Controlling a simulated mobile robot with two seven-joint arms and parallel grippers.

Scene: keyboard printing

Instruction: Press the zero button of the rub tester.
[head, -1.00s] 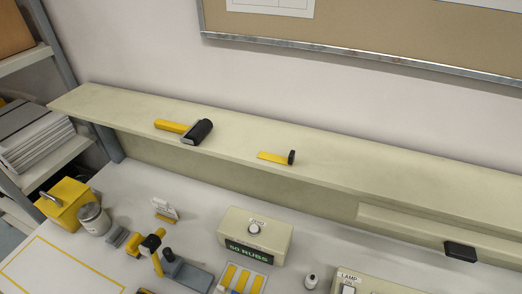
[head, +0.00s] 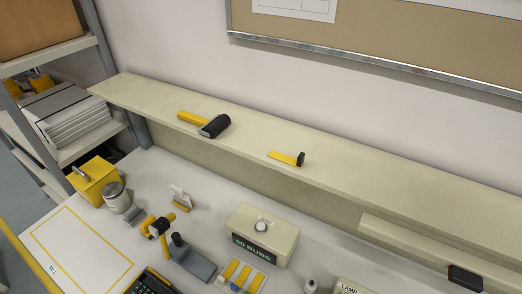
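The rub tester (head: 265,234) is a cream box on the white table. A dark display on its front reads "50 RUBS" in green. Neither of my grippers shows in the head view, and nothing touches the button.
A cream ledge (head: 340,170) runs behind the tester, holding a black-and-yellow roller (head: 212,126) and a small yellow-handled tool (head: 288,158). A grey stand (head: 190,262) and a card with yellow strips (head: 243,274) are near the tester. A metal can (head: 117,197) stands left.

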